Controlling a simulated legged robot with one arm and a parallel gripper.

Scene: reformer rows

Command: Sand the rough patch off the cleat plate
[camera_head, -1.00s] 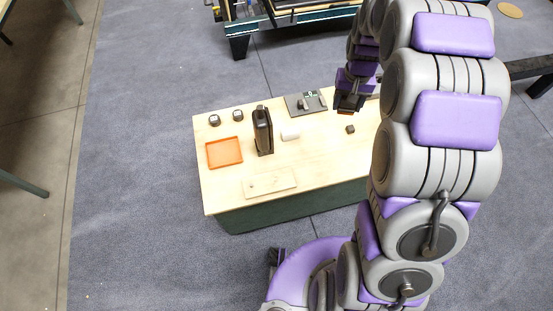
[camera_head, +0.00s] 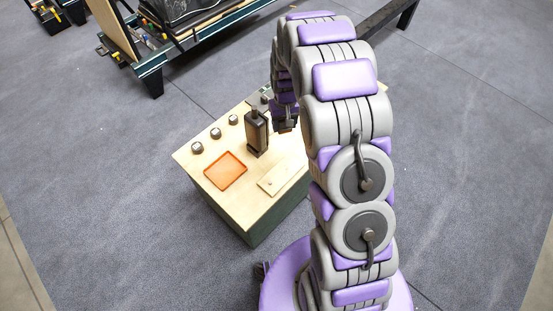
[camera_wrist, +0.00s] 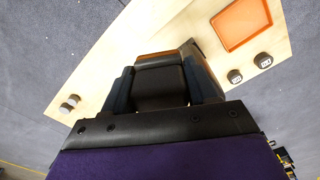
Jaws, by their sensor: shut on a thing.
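My gripper (camera_head: 286,127) hangs over the right part of the worktable in the head view. In the wrist view, my gripper (camera_wrist: 162,88) is shut on a dark block (camera_wrist: 160,84) with an orange-brown far edge, which looks like a sanding block. A pale flat board (camera_head: 283,178) with a small dot lies at the table's front, apart from the gripper. A dark plate (camera_head: 266,95) at the back is partly hidden by my arm. I cannot tell which is the cleat plate, and no rough patch can be made out.
A bench (camera_head: 165,60) stands behind. Floor around the table is clear.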

